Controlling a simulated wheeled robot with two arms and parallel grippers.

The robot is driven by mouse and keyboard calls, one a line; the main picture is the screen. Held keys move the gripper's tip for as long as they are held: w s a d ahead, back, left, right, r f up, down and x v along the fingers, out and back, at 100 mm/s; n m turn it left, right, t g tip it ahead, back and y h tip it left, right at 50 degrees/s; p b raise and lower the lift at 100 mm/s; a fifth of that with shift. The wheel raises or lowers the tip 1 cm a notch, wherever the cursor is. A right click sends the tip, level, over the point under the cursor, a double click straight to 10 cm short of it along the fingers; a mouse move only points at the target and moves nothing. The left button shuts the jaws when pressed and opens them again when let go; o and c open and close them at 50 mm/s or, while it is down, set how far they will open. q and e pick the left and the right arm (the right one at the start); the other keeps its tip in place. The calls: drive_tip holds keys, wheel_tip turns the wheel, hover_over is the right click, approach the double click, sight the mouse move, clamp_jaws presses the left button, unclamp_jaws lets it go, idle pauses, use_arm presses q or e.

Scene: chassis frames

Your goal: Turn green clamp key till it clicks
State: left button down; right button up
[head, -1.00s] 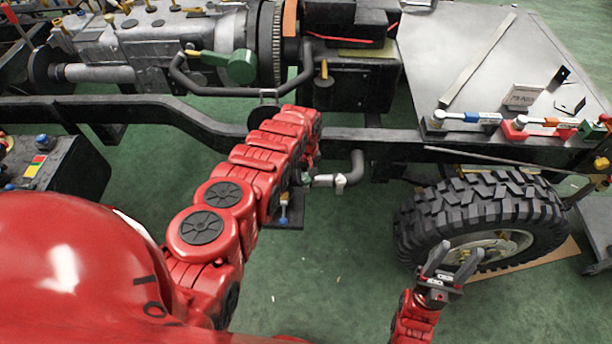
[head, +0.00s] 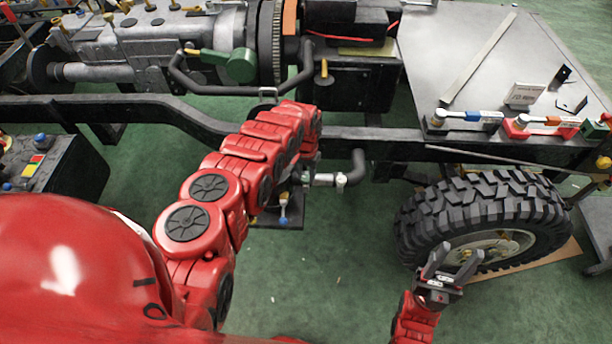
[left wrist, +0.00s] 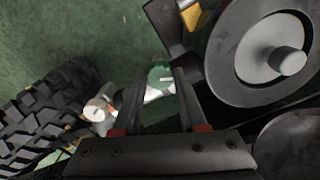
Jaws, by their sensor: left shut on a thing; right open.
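The green clamp key (left wrist: 157,74) shows in the left wrist view as a small rounded green piece with a pale stem. It is between the fingertips of my left gripper (left wrist: 160,88), which is shut on it. In the head view my red left arm hides the key and most of this gripper, beside a pale pipe fitting (head: 325,180) under the chassis rail. The clamp itself cannot be made out clearly. My right gripper (head: 441,260) is open and empty, pointing up in front of the tyre.
The black chassis rail (head: 400,137) crosses above the work spot. A large tyre (head: 485,215) stands at the right. A grey table (head: 470,60) holds coloured tools at the back right. In the left wrist view a dark round part (left wrist: 262,48) is close on the right.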

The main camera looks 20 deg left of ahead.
use_arm(q)
drive_tip(key=shift+m, duration=0.9)
drive_tip(key=shift+c, duration=2.2)
unclamp_jaws()
wheel_tip(320, 180, up, 10)
drive_tip(key=r+b, duration=0.1)
drive_tip(key=b, duration=0.1)
wheel_tip(320, 180, up, 6)
drive_tip(key=r+p, duration=0.1)
drive_tip(key=p, duration=0.4)
hover_over(306, 177)
drive_tip(key=shift+s+f, duration=0.1)
drive_tip(key=shift+f, duration=0.15)
